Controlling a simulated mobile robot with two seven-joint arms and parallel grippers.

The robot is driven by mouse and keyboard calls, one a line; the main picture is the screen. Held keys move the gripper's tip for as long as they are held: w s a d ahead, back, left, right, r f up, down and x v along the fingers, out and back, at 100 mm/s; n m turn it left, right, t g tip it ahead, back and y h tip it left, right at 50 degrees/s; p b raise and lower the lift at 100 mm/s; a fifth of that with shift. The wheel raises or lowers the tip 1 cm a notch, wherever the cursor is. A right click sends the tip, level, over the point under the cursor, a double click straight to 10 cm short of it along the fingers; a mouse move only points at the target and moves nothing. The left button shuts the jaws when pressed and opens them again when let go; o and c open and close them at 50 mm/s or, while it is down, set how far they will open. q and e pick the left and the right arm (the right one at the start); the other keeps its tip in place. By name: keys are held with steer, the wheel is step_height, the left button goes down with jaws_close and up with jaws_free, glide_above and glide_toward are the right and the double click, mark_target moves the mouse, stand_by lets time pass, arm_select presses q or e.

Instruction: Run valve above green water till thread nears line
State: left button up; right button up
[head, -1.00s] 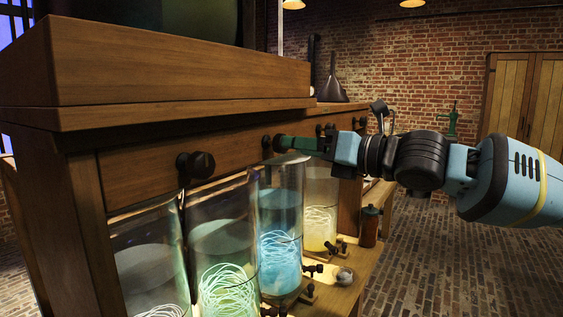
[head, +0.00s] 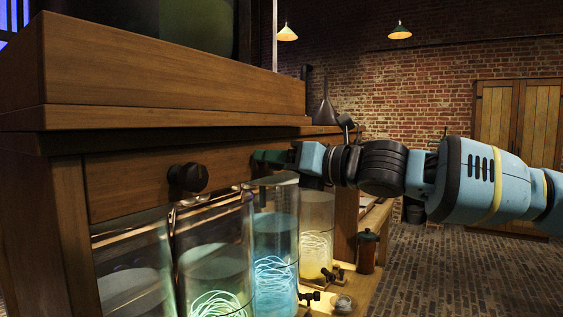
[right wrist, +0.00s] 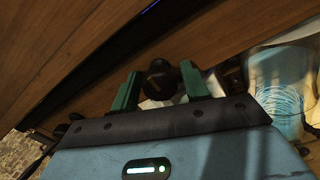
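A glass jar of green water (head: 213,262) stands second from the left, with a glowing pale thread (head: 218,304) coiled low in it. A dark valve knob (head: 188,177) sticks out of the wooden front above the two leftmost jars. My right gripper (head: 262,157) is at the wooden front further right, above the blue jar (head: 274,235). In the right wrist view its green fingers (right wrist: 160,88) are spread, with a dark knob (right wrist: 161,76) between or just beyond them and gaps on both sides. Whether they touch it is unclear. My left gripper is out of view.
A clear jar (head: 125,245) stands at the left and a yellow jar (head: 316,230) at the right. Small dark taps (head: 333,274) sit near the jar bases. A brown bottle (head: 367,251) stands at the bench's right end. Brick floor lies open at the right.

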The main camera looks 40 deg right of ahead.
steer(key=c, duration=0.7)
steer(key=shift+r+n+p, duration=0.15)
steer(key=shift+n+p, duration=0.35)
steer(key=shift+n, duration=1.4)
steer(key=n, duration=0.3)
steer(key=shift+n, duration=0.3)
steer(key=shift+n+b, duration=0.35)
steer(key=shift+n, duration=0.95)
